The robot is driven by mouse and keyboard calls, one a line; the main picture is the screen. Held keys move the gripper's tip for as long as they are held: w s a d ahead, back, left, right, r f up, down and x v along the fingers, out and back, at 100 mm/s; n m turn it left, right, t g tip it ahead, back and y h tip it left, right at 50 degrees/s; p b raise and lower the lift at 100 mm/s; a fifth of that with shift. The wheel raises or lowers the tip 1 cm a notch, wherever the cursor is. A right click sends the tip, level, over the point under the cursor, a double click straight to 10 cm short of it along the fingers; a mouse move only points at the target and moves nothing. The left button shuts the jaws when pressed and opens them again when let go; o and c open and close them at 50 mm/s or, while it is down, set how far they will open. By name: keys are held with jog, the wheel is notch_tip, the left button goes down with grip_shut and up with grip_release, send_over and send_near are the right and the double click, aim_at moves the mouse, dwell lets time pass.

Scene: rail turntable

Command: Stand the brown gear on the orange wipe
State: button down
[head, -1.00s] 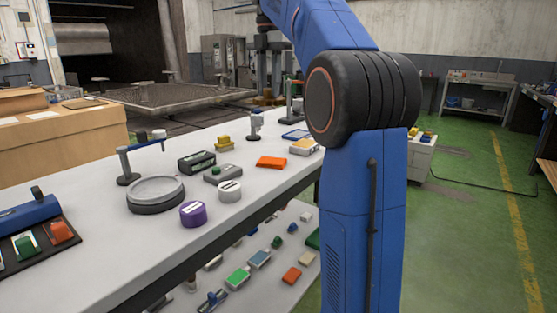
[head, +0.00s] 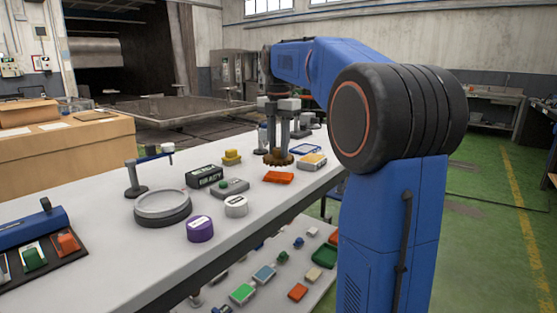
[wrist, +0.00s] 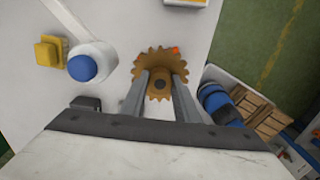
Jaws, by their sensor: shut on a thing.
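The brown gear (head: 278,159) is in my gripper (head: 277,152), which points down over the table. In the wrist view the toothed brown gear (wrist: 160,64) lies between the two grey fingers of my gripper (wrist: 160,86), which are shut on it. The orange wipe (head: 278,178) lies flat on the white table, just below the gear in the head view, with a gap between them. In the wrist view only a small orange patch (wrist: 175,50) shows past the gear's edge; the gear hides the rest.
A white-and-yellow box (head: 312,162) is close to the wipe's right. A round grey turntable (head: 162,207) is further left.

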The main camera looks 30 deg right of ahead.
aim_at(278, 159)
jog(key=shift+f, duration=2.1)
jog(key=shift+f, duration=0.1)
jog(key=c, duration=1.4)
grip_release()
jog(key=shift+o, duration=0.2)
notch_tip(278, 159, up, 12)
jog(key=shift+r, duration=0.15)
